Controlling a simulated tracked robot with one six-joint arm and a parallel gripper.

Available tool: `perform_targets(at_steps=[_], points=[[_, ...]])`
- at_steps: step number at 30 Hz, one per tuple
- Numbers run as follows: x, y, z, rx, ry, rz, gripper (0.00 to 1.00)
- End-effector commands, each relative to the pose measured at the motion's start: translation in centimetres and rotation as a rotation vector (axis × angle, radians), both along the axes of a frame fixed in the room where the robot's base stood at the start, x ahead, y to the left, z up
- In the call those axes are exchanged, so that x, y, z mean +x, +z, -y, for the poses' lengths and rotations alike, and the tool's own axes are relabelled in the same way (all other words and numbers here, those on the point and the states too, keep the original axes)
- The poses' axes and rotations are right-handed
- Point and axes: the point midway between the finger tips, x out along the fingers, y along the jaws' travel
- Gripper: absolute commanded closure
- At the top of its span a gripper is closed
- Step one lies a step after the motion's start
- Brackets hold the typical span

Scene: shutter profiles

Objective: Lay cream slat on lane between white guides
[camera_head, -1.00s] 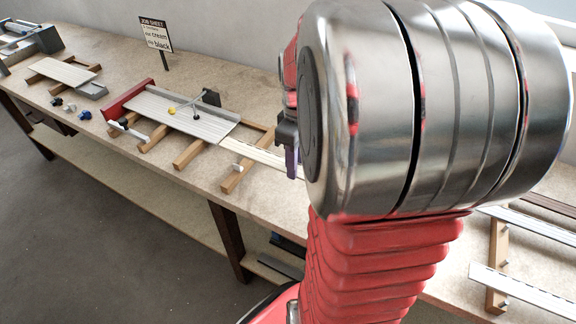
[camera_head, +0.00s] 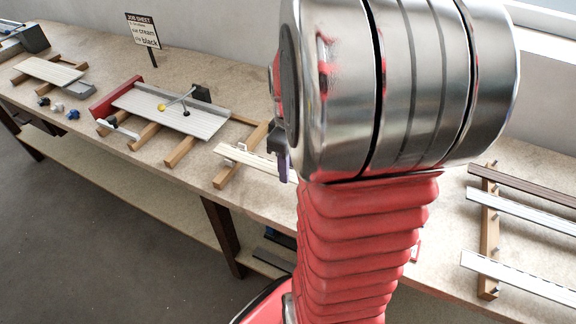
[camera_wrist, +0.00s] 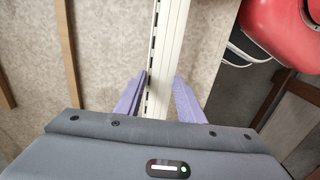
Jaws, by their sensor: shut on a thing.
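The cream slat (camera_head: 260,162) is long and narrow, and its left end reaches over a wooden crossbar (camera_head: 224,178). Small white guides (camera_head: 242,147) show on the bar close to the slat's edges; I cannot tell whether the slat touches the bar or hovers above it. My gripper (camera_head: 282,160) is at the slat, partly hidden by my arm. In the wrist view, the purple fingers of my gripper (camera_wrist: 158,98) stand on both sides of the slat (camera_wrist: 172,55), which has dark slots along one edge. Its right part is hidden in the head view.
Left of the slat, a ribbed panel (camera_head: 180,112) with a red end block (camera_head: 116,97) lies on wooden bars. At the right, a rack bears a brown slat (camera_head: 525,187) and white slats (camera_head: 520,277). A job sheet sign (camera_head: 143,30) stands at the back.

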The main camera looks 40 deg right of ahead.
Motion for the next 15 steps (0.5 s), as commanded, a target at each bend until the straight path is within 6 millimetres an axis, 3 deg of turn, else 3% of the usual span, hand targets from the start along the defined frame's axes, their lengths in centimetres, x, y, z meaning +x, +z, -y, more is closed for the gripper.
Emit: perform_targets(at_steps=[8,9,15], points=[[0.02,-0.58,0.00,0.000,0.000,0.000,0.87],[0.03,-0.60,0.01,-0.001,0.000,0.000,0.64],[0.02,-0.58,0.00,0.000,0.000,0.000,0.50]])
